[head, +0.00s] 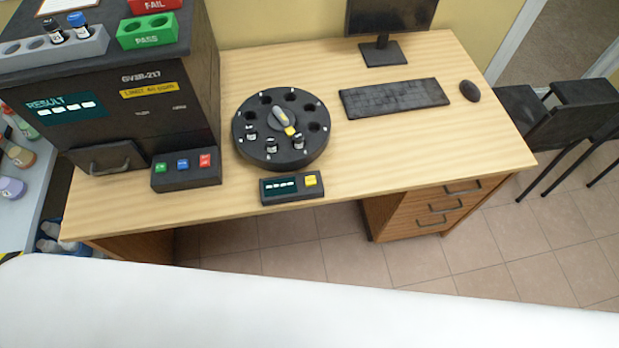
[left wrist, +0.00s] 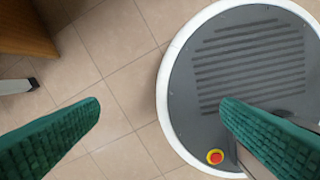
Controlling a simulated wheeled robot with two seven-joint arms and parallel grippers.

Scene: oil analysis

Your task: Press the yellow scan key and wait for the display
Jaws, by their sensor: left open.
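The yellow scan key (head: 311,180) is on the right end of a small black scanner box near the desk's front edge. The box's display (head: 279,186) shows a few pale marks too small to read. Behind it is a round black carousel (head: 247,150) with several holes, some holding small vials, and a grey and yellow pointer on top. My left gripper (left wrist: 160,105) shows in the left wrist view, with its two green fingers wide apart and nothing between them, above the floor and away from the key. No gripper shows in the head view.
A large black analyser (head: 150,110) with a RESULT screen stands at the left, its button box (head: 187,172) in front. Keyboard (head: 394,98), mouse (head: 469,90) and monitor are at the back right. The desk's front right (head: 420,150) is clear. My round base shows in the left wrist view.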

